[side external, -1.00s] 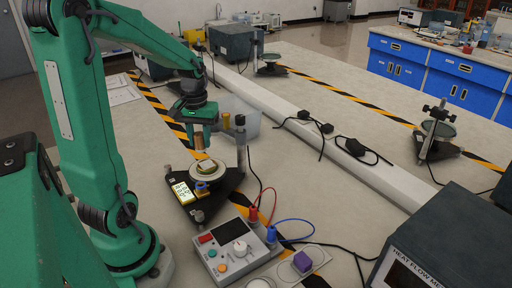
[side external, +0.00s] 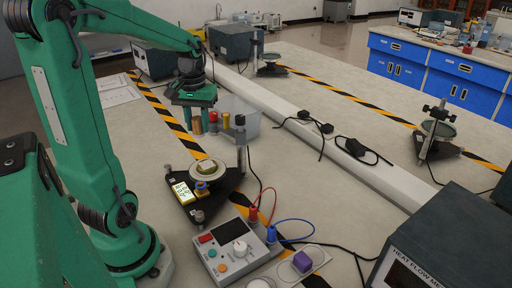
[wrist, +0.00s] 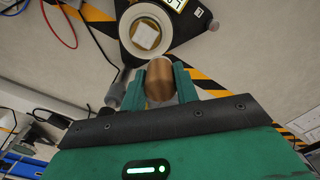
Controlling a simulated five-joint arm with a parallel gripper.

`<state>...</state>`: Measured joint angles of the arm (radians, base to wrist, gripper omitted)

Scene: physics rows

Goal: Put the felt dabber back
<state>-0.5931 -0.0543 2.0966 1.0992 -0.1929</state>
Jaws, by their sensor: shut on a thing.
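My gripper (side external: 196,116) points down, shut on a brown wooden-looking cylinder, the felt dabber (side external: 196,126). The wrist view shows the dabber (wrist: 159,82) between the two green fingers, and its far end is hidden. In the side view it hangs at the left end of a clear tray (side external: 250,128), beside a red-topped piece (side external: 213,122) and a yellow-topped piece (side external: 226,121). I cannot tell whether the dabber touches the tray or the bench.
A control box (side external: 233,250) with red and blue leads is in front.

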